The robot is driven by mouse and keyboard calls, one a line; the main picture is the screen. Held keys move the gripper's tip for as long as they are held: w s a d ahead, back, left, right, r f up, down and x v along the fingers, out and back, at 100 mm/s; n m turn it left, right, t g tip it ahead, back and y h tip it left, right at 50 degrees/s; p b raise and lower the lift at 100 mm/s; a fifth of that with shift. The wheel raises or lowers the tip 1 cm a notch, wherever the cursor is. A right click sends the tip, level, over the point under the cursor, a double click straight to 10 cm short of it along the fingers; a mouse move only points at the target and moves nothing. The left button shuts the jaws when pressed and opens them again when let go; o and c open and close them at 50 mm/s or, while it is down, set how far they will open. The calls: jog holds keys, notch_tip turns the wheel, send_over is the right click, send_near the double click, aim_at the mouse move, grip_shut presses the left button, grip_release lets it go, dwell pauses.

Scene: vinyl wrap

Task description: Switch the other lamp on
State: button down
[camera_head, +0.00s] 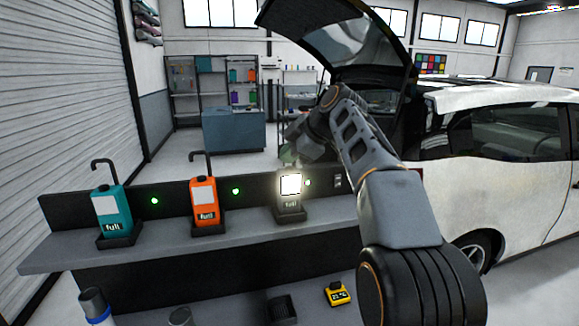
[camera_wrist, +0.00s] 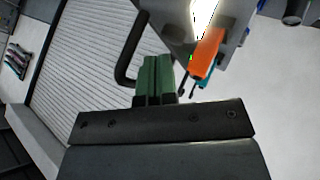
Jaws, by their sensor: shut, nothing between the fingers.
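Three lamps stand in holders on the grey shelf. The teal lamp (camera_head: 112,213) is at the left and its white panel is unlit. The orange lamp (camera_head: 205,204) is in the middle, also unlit. The grey lamp (camera_head: 290,207) at the right glows brightly. My gripper (camera_head: 287,157) is above and behind the grey lamp, partly hidden by my arm. In the wrist view my gripper (camera_wrist: 157,77) has its green fingers together and empty. The glowing panel (camera_wrist: 204,16), the orange lamp (camera_wrist: 208,50) and a bit of the teal lamp (camera_wrist: 207,77) show ahead.
A yellow device (camera_head: 338,294) sits low in front. A white car (camera_head: 490,155) stands at right.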

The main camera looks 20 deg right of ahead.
aim_at(289, 168)
jog(key=shift+r+p, duration=2.65)
jog(key=shift+r, duration=0.35)
jog(key=s+f+m+g+h, duration=0.2)
jog(key=s+f+m+h, duration=0.4)
jog(key=s+f+m, duration=1.1)
jog(key=s+f, duration=0.8)
jog(key=f, duration=0.1)
jog(key=shift+s+d+f+m+b, duration=0.15)
jog(key=shift+s+f+m+b, duration=0.15)
jog(key=shift+f+b, duration=0.1)
jog(key=c, duration=1.8)
grip_release()
jog(key=shift+c, duration=0.2)
